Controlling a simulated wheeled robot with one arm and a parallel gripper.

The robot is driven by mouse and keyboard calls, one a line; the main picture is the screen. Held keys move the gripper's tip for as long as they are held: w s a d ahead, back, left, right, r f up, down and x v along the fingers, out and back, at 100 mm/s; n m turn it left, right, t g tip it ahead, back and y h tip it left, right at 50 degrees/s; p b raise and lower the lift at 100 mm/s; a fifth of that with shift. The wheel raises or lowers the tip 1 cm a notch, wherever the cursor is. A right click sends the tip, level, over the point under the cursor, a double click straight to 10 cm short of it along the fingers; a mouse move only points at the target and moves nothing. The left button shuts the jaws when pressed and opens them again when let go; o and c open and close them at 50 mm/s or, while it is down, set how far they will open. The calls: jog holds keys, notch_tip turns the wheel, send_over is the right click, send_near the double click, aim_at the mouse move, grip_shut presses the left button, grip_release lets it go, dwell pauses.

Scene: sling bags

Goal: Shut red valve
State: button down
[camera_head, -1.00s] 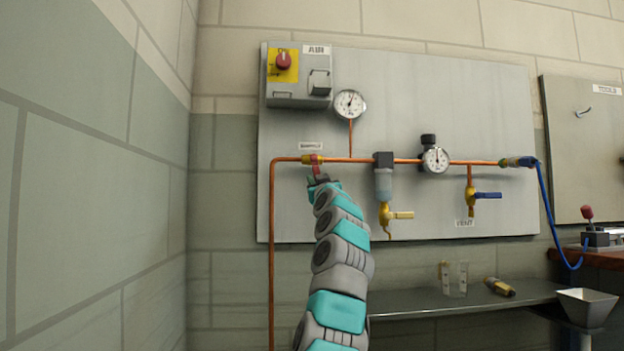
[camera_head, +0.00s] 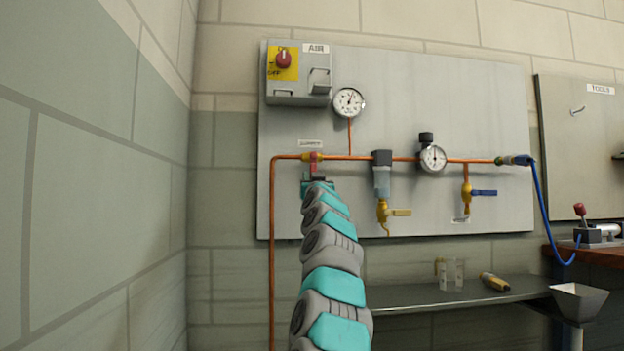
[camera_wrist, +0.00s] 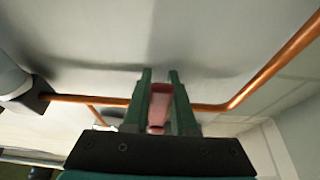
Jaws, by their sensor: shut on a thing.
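The red valve sits on the copper pipe under the label plate, at the left of the grey panel. Its brass body (camera_head: 311,157) shows in the head view, and its red handle (camera_head: 313,167) hangs straight down, across the pipe. My gripper (camera_head: 315,179) is at the handle's lower end, mostly hidden by my arm. In the wrist view the red handle (camera_wrist: 159,104) lies between the two green fingers of my gripper (camera_wrist: 160,76), which are shut on it.
A filter (camera_head: 382,182) with a yellow lever, a regulator gauge (camera_head: 433,158) and a blue vent lever (camera_head: 484,192) are to the right. A control box (camera_head: 298,75) and a round gauge (camera_head: 349,102) are above. A wall (camera_head: 95,190) stands close left.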

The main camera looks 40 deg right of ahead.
dwell(0.5)
jog(key=c, duration=0.7)
grip_release()
jog(key=shift+s, duration=0.1)
jog(key=shift+b+v, duration=0.65)
jog(key=shift+v, duration=3.2)
